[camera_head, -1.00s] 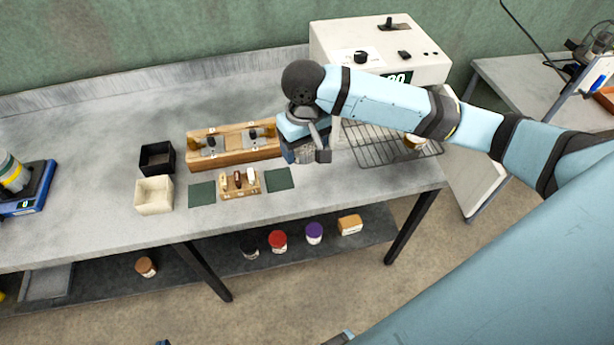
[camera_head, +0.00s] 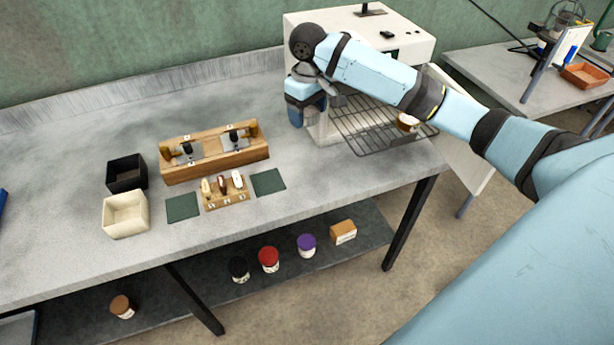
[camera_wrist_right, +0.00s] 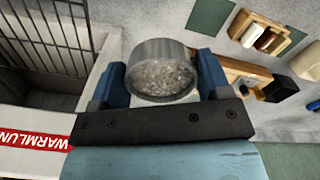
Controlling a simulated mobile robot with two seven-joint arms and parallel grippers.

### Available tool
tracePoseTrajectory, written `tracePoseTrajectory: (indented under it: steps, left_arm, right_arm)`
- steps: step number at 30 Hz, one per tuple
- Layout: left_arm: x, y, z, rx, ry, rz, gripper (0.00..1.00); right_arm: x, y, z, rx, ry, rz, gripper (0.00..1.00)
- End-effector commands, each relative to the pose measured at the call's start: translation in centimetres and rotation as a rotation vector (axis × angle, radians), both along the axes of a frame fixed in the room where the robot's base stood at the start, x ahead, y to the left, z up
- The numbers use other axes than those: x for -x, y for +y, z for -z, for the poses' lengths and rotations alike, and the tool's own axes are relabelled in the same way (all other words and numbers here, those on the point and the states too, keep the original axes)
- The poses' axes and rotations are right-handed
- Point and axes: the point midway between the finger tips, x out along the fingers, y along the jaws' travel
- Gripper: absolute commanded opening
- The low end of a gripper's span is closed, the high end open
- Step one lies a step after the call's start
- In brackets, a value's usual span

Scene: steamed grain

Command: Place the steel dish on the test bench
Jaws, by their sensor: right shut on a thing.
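The steel dish (camera_wrist_right: 163,70) is a small round metal cup with pale grainy contents. In the right wrist view it sits between the blue fingers of my right gripper (camera_wrist_right: 163,82), which is shut on it. In the head view my right gripper (camera_head: 306,104) is over the back right part of the grey test bench (camera_head: 70,110), beside the white machine's left front corner. The dish is hidden there by the gripper and wrist. I cannot tell its exact height above the bench. My left gripper is not in view.
The white machine (camera_head: 300,30) has an open door, with a wire rack (camera_head: 365,135) bearing a small jar (camera_head: 408,121). A wooden fixture (camera_head: 215,158), black box (camera_head: 126,173), cream box (camera_head: 125,214), small wooden holder (camera_head: 226,199) and green mats (camera_head: 268,182) stand left. Bare bench lies between fixture and machine.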

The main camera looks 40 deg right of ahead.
Motion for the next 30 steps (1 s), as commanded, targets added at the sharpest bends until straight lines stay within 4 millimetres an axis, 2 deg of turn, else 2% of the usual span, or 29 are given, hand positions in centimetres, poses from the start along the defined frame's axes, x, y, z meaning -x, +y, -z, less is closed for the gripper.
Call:
tracePoseTrajectory:
  steps: [12, 15, 18, 25, 30]
  left_arm:
    - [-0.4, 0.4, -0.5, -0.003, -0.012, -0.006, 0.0]
    - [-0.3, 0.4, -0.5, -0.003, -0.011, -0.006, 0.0]
    - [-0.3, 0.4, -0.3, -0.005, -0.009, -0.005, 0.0]
    - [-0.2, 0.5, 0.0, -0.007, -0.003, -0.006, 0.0]
    - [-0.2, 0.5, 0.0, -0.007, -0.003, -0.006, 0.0]
  right_arm:
    - [0.1, -0.1, 10.6, 0.002, 0.005, -0.001, 0.46]
    - [0.1, 0.0, 12.7, 0.001, 0.003, 0.0, 0.46]
    - [0.1, 0.0, 14.1, 0.0, 0.001, 0.0, 0.46]
    - [0.1, 0.0, 15.7, 0.0, 0.001, -0.001, 0.46]
    - [0.1, 0.0, 18.3, 0.001, 0.002, 0.0, 0.46]
